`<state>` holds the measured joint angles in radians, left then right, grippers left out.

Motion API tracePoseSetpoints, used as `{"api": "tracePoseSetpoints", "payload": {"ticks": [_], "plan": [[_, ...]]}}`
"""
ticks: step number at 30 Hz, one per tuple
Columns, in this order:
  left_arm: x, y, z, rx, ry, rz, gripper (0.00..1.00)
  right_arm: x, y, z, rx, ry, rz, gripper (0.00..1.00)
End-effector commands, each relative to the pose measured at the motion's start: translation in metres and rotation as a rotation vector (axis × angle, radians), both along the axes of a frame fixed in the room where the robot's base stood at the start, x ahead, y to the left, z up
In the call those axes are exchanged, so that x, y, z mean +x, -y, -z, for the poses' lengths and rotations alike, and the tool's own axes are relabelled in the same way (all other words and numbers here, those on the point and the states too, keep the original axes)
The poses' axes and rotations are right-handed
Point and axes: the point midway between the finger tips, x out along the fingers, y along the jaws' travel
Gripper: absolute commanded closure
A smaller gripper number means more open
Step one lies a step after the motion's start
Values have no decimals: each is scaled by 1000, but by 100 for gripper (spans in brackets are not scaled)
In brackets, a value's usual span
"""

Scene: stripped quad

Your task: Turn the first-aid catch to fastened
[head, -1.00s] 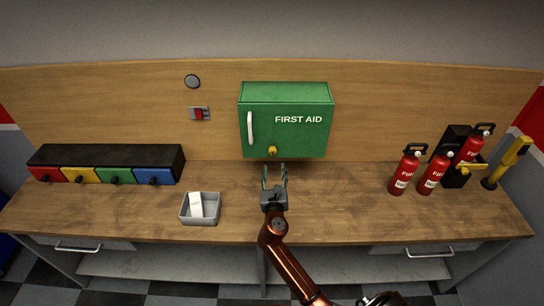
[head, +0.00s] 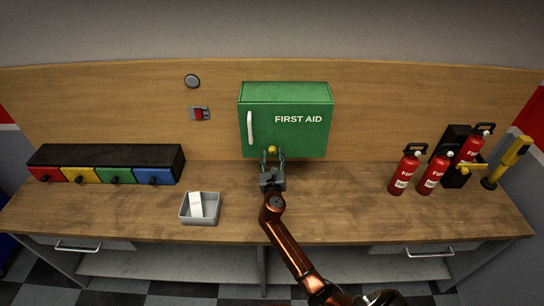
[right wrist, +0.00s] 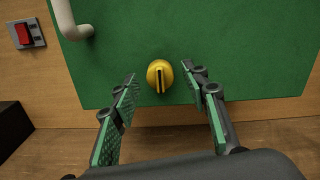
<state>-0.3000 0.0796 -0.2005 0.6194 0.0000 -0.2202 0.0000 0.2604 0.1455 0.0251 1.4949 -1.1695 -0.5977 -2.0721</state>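The green first-aid cabinet (head: 300,135) hangs on the wooden back panel, its door shut, with a white handle (head: 250,128) at the left. The yellow catch (head: 272,150) is low on the door; in the right wrist view the catch (right wrist: 159,75) shows a dark slot or ridge standing about upright. My right gripper (head: 272,155) is open just in front of the catch. In the right wrist view its green-padded fingers (right wrist: 160,95) stand on either side below the catch, apart from it and holding nothing. My left gripper is not in view.
A grey tray (head: 184,217) with a white item stands on the bench, left of my right arm. Colored drawers (head: 107,176) are at the left; red fire extinguishers (head: 433,172) at the right. A red switch (head: 199,114) is on the panel.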

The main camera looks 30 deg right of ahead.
Motion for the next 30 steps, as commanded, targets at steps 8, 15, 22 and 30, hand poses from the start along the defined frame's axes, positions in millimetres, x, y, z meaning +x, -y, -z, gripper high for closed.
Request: {"api": "tracePoseSetpoints", "payload": {"ticks": [8, 15, 22, 30], "plan": [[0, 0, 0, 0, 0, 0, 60, 0, 0, 0, 0, 0, 0, 78], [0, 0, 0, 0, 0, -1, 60, 0, -1, 0, 0, 0, -1, 95], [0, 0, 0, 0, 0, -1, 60, 0, -1, 0, 5, 3, -1, 100], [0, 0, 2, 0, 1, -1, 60, 0, -1, 1, 80, 47, -1, 100]]}}
